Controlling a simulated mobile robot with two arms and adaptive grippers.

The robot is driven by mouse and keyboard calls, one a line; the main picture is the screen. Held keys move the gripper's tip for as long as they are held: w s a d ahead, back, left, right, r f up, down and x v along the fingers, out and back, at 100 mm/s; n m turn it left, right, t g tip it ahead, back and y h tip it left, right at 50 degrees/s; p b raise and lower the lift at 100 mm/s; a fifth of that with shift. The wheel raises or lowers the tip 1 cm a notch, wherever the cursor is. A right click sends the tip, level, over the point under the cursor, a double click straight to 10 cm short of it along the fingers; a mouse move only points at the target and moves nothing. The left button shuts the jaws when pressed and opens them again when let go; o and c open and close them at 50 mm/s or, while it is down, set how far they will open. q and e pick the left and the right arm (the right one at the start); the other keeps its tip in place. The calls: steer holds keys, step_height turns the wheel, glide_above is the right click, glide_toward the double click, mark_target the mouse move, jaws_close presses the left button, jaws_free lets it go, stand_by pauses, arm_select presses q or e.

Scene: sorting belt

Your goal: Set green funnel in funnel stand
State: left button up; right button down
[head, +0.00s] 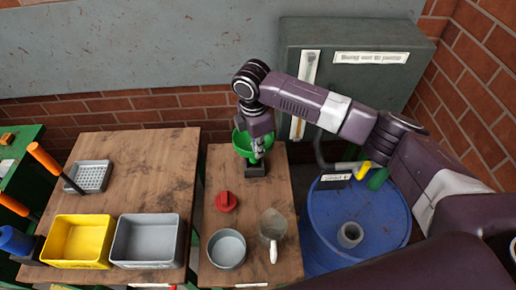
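The green funnel (241,144) is at the back of the narrow wooden table in the head view. It is above or in a small black stand (255,170); I cannot tell if it is seated. My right gripper (259,150) points down at the funnel and hides its middle and right part. The fingers are at the funnel, but I cannot see whether they are closed on it. My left gripper is not in view.
On the narrow table (268,205) are a red knob-like piece (226,201), a grey round container (227,249) and a clear jug (272,225). A blue drum (330,220) stands right. Yellow (78,219) and grey (146,220) bins sit on the left table.

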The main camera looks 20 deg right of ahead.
steer(key=shift+f, duration=0.15)
steer(key=shift+f+b, duration=0.35)
steer(key=shift+f, duration=0.8)
steer(key=shift+f, duration=1.7)
stand_by(0.3)
steer(key=c, duration=2.1)
jaws_free()
